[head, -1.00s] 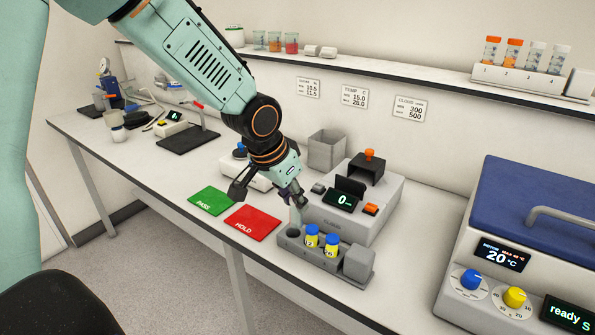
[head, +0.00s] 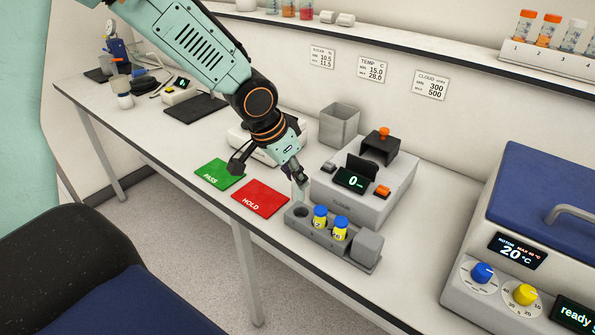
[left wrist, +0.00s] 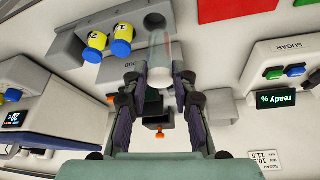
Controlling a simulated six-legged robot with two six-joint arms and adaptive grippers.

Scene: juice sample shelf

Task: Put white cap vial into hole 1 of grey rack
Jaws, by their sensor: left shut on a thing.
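My left gripper (head: 297,175) is shut on the white cap vial (head: 298,192), a clear vial held upright just above the left end of the grey rack (head: 312,228). In the left wrist view, the vial's white cap (left wrist: 160,76) is between the fingers (left wrist: 158,92), and its clear body points toward an empty round hole (left wrist: 154,22) of the rack. I cannot tell whether its lower end touches the rim. Two blue-capped vials with yellow labels (head: 320,217) (head: 340,228) stand in the rack to the right of that hole. My right gripper is not in view.
A grey instrument (head: 372,205) reading 0 stands right behind the rack. A green PASS mat (head: 218,173) and a red HOLD mat (head: 262,198) lie to the left. A blue-lidded machine (head: 550,195) is at the right. The bench's front edge is close to the rack.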

